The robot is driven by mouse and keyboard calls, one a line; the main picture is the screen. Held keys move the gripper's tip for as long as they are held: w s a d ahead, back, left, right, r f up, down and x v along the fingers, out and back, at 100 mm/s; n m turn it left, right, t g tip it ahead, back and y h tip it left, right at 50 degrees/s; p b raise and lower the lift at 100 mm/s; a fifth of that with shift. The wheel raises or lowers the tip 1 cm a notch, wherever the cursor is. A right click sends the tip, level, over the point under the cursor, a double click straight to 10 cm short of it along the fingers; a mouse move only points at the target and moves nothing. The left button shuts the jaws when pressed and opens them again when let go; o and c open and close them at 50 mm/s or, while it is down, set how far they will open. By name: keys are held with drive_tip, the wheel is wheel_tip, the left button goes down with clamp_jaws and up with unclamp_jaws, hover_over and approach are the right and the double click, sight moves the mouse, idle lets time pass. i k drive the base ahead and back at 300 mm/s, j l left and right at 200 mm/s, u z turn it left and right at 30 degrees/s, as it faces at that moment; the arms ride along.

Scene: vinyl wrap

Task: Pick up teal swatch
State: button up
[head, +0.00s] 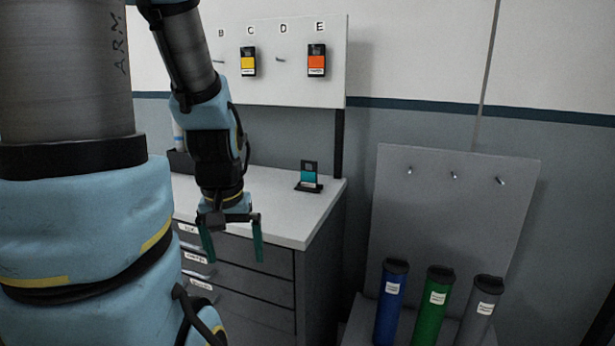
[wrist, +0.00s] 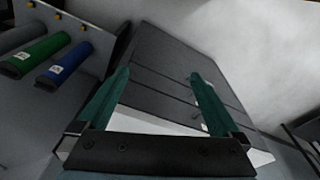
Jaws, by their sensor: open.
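The teal swatch (head: 308,177) stands upright in a small black holder (head: 308,188) near the right end of the white cabinet top in the head view. It has a dark upper part and a pale label strip. My gripper (head: 233,256) hangs in front of the cabinet's drawers, left of the swatch and lower in the picture, apart from it. Its two green fingers are spread and empty. In the wrist view my gripper (wrist: 158,82) is also open, with the cabinet (wrist: 170,62) behind the fingers. I cannot make out the swatch in the wrist view.
An orange swatch (head: 317,62) and a yellow swatch (head: 248,62) hang on the lettered pegboard (head: 290,95). Blue (head: 391,300), green (head: 433,305) and grey (head: 481,312) tubes stand at the right below a grey panel (head: 455,205) with bare pegs. The cabinet top (head: 265,205) around the holder is mostly clear.

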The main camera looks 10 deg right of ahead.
sight(309, 178)
drive_tip(key=u, duration=0.5)
drive_tip(key=l+u, duration=1.05)
drive_tip(key=l, duration=0.2)
drive_tip(key=k, duration=0.05)
